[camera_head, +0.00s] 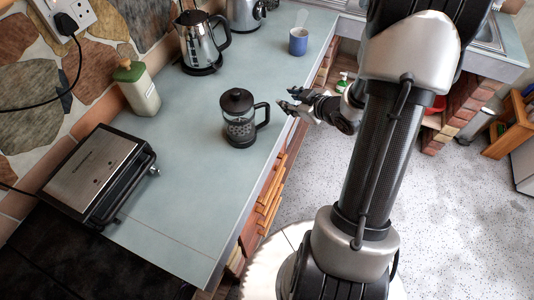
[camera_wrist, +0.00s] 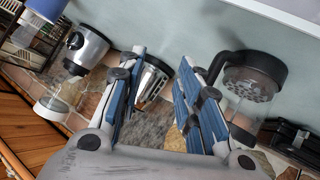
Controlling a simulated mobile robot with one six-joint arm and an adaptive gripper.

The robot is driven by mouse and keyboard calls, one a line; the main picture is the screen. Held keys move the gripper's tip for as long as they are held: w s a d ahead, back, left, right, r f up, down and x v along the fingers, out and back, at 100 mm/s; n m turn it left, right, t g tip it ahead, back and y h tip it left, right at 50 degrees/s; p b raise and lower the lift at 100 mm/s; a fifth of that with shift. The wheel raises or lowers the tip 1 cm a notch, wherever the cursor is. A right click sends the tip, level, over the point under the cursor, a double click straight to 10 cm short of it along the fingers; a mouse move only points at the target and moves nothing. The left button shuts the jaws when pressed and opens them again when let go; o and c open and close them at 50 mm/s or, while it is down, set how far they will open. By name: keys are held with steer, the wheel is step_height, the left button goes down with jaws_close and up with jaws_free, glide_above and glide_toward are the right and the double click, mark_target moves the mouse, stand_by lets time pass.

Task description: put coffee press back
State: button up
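The coffee press (camera_head: 238,128), a glass jug with a black lid, base and handle, stands upright on the pale blue-green counter (camera_head: 190,150). Its handle points right, towards my gripper. My gripper (camera_head: 287,98) is just right of the press, near the counter's front edge, with its fingers apart and nothing between them. In the wrist view, my gripper (camera_wrist: 172,58) shows its two blue-padded fingers spread. The coffee press (camera_wrist: 250,88) there is to the right, partly behind the right finger and outside the gap.
A steel kettle (camera_head: 203,42) stands behind the press, with a steel appliance (camera_head: 243,14) and a blue mug (camera_head: 298,41) farther along. Bare counter lies in front of the press.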

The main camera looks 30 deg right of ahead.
steer(key=s+a+r+m+g+h, duration=0.2)
steer(key=s+a+r, duration=0.15)
steer(key=r, duration=0.45)
steer(key=s+a+r+m+g+h, duration=0.2)
steer(key=s+a+r, duration=0.15)
steer(key=r, duration=0.45)
steer(key=s+a+r+m+g+y, duration=0.1)
steer(key=s+a+r+g+y, duration=0.1)
steer(key=s+a, duration=1.3)
steer(key=shift+s+a+g+y, duration=0.2)
steer(key=shift+s+g+y, duration=0.3)
steer(key=shift+s, duration=0.7)
